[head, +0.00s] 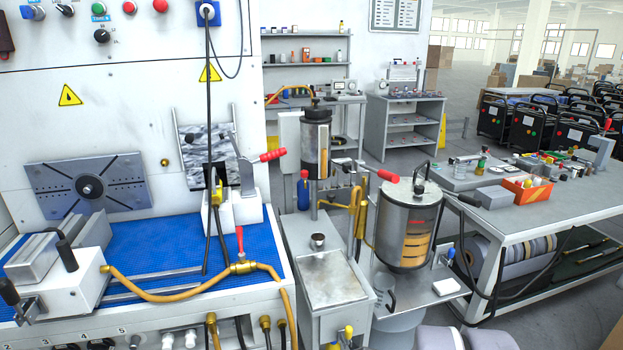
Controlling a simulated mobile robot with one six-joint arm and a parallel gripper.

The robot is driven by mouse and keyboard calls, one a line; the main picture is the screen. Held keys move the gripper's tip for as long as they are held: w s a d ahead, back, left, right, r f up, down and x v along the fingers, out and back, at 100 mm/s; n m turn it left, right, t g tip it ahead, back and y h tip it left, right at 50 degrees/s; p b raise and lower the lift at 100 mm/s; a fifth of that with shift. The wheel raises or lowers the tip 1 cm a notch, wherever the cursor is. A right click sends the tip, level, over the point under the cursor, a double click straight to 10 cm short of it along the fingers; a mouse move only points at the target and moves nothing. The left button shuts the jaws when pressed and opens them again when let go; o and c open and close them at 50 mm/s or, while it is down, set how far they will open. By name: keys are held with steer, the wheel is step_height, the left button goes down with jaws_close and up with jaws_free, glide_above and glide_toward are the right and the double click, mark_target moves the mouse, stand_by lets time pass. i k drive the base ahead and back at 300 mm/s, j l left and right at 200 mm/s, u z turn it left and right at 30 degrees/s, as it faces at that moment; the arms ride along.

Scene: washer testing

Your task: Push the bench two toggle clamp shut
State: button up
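My gripper is not in view. No label marks which clamp belongs to bench two. A lever with a red grip (272,155) points right from a grey metal linkage on a white block fixture (247,208) at the right of the blue-matted bench (150,246). A second lever with a red grip (387,176) sticks out between the two metal cylinders. A black-handled lever (66,251) stands tilted on the white block at the bench's left. I cannot tell whether any of these is open or shut.
A yellow hose (180,297) and a valve with an upright red handle (240,243) lie along the bench front. A black cable hangs before the white block fixture. A metal canister (405,215) stands right of centre. A cluttered grey table (545,208) stands at right.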

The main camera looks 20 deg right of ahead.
mark_target(279, 153)
steer(key=i+u, duration=0.25)
steer(key=i, duration=0.25)
steer(key=i+l+u, duration=0.3)
steer(key=i, duration=0.25)
